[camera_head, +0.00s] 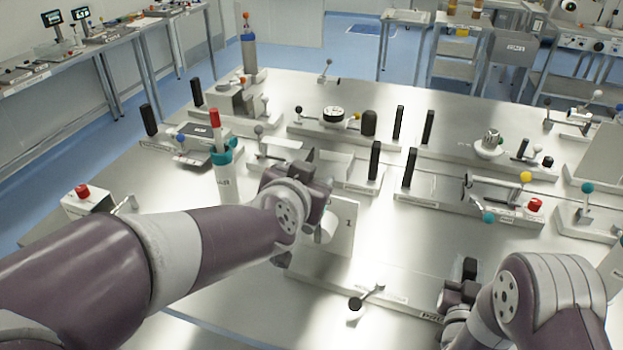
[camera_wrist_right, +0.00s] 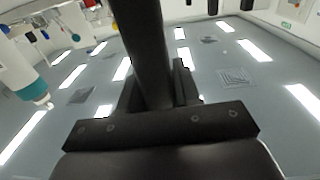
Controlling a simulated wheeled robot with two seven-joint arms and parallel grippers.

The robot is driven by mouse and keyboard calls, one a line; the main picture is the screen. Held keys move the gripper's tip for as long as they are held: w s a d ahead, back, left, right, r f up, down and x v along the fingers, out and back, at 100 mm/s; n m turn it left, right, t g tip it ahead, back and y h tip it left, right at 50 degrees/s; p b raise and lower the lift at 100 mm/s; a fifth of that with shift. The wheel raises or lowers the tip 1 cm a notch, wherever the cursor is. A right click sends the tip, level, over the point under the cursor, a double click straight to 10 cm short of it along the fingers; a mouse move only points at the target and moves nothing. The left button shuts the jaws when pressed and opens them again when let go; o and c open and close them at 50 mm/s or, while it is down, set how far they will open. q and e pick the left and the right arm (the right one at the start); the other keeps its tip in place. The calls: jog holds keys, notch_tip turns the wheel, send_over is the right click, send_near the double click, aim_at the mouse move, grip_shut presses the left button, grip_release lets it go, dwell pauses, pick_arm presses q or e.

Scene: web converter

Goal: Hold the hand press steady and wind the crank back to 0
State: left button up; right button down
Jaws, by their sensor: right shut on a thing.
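The hand press stands at the table's front edge. I take it to be the low light base (camera_head: 395,302) with a partly legible label. On it is a small crank (camera_head: 369,296) with a dark ball knob; its dial reading cannot be made out. My right gripper (camera_head: 466,284) is shut on a black upright post (camera_head: 470,266) at the base's right end. That black post (camera_wrist_right: 145,50) also fills the middle of the right wrist view. My left gripper (camera_head: 312,178) hovers behind and above the crank, apart from it, with its fingers mostly hidden.
A white panel marked 1 (camera_head: 342,228) stands below my left gripper. A teal-rimmed cup (camera_head: 226,180) with a red-topped tool is at left, and a red button box (camera_head: 86,198) further left. Other fixtures with black posts fill the table behind. Bare metal (camera_head: 400,250) lies between my arms.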

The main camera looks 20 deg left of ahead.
pick_arm(q)
jog(key=shift+w+r, duration=0.1)
pick_arm(e)
jog(key=shift+s+f, duration=0.15)
jog(key=shift+f, duration=0.2)
dwell(0.4)
jog(key=c, duration=0.7)
grip_release()
jog(key=shift+d+r, duration=0.1)
pick_arm(q)
jog(key=shift+d, duration=0.1)
pick_arm(e)
jog(key=shift+r, duration=0.1)
jog(key=s, duration=0.7)
jog(key=shift+s, duration=0.15)
